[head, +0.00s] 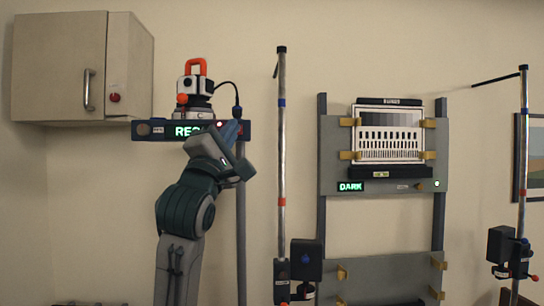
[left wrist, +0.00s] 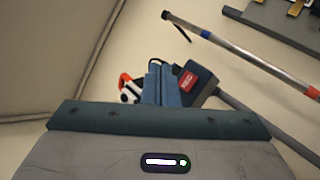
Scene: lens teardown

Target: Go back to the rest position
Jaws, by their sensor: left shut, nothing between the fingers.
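My left arm reaches up in the head view, and my left gripper (head: 231,128) is at the right part of a dark shelf unit with a green "REC" display (head: 187,131). I cannot tell whether the fingertips touch the unit. My right gripper is not in view.
A white and black device with an orange handle (head: 195,68) stands on the unit. A wall cabinet (head: 60,70) is at the left. A tall pole (head: 282,150) stands right of my arm. A board with a test chart (head: 390,135) and another pole (head: 523,150) are further right.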

